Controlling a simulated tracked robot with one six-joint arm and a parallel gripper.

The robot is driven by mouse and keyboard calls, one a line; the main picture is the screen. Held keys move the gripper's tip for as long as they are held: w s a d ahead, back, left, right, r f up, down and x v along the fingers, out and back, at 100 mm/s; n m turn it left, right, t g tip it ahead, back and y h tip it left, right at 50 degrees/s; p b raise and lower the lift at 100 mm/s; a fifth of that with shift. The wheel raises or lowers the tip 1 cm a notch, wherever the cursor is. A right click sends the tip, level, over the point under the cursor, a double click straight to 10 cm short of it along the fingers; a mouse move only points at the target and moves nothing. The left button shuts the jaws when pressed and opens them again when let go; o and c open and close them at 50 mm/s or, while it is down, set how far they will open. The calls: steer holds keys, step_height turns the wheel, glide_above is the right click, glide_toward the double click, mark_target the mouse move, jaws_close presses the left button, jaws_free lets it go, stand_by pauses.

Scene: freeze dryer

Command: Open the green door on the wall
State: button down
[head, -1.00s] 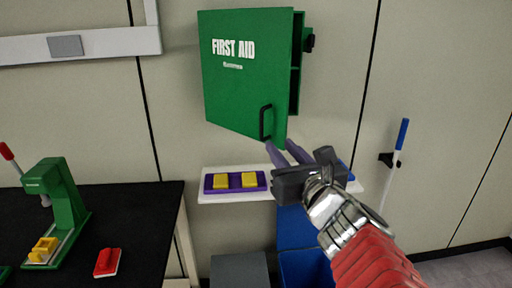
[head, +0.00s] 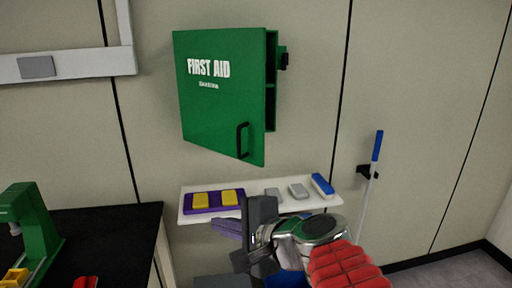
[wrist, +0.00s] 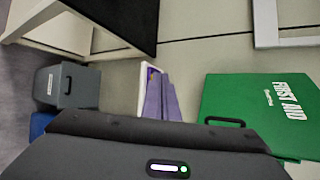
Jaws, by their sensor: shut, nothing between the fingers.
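The green FIRST AID door (head: 215,110) is on a wall cabinet in the head view. It stands ajar, with a strip of the dark cabinet interior (head: 270,95) showing at its right edge. Its black handle (head: 242,140) is near the lower right corner. My gripper (head: 222,228), with purple fingers, is shut and empty. It is below the door and apart from the handle, in front of the white shelf. In the wrist view the fingers (wrist: 162,100) lie left of the door (wrist: 255,105) and its handle (wrist: 225,121).
A white shelf (head: 185,211) under the cabinet holds a purple tray with yellow blocks, grey pieces and a blue-topped block (head: 322,185). A black table (head: 110,235) with a green device (head: 30,225) is at left. A blue-handled stick (head: 376,147) hangs at right.

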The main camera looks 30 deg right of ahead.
steer(key=s+a+f+n+g+h, duration=0.3)
steer(key=s+f+n+g, duration=0.4)
steer(key=n, duration=1.1)
steer(key=s+f, duration=0.3)
steer(key=shift+s+n, duration=0.15)
steer(key=shift+n, duration=0.25)
steer(key=shift+a, duration=0.1)
